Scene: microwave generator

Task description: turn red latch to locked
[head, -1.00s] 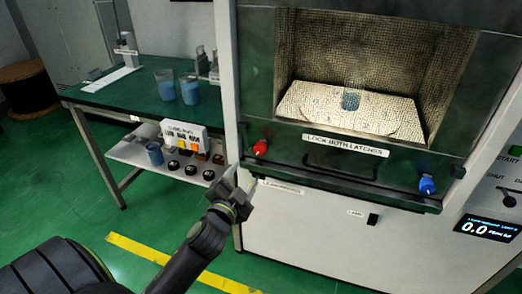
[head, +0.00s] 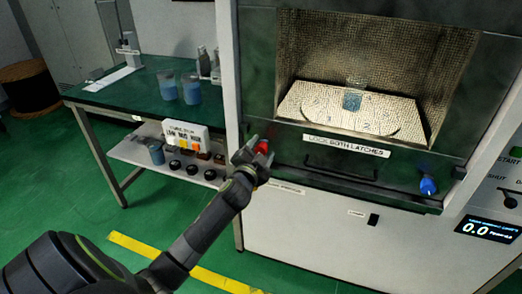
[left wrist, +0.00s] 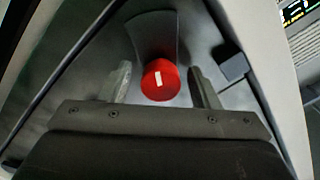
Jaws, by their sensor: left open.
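The red latch (head: 262,146) is a small red knob on the lower left of the microwave generator's front. It also shows in the left wrist view (left wrist: 160,80), with a white mark on its face. My left gripper (head: 250,152) is at the latch, open, with one finger on each side of the knob and gaps visible between. The blue latch (head: 428,186) is at the lower right of the front. A label reading "LOCK BOTH LATCHES" (head: 346,146) lies between them. My right gripper is not in view.
Inside the chamber a beaker of blue liquid (head: 352,100) stands on a turntable. A green-topped bench (head: 140,98) with two blue beakers is at the left. A dark handle (head: 340,168) sits below the label. A display (head: 487,228) reads 0.0.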

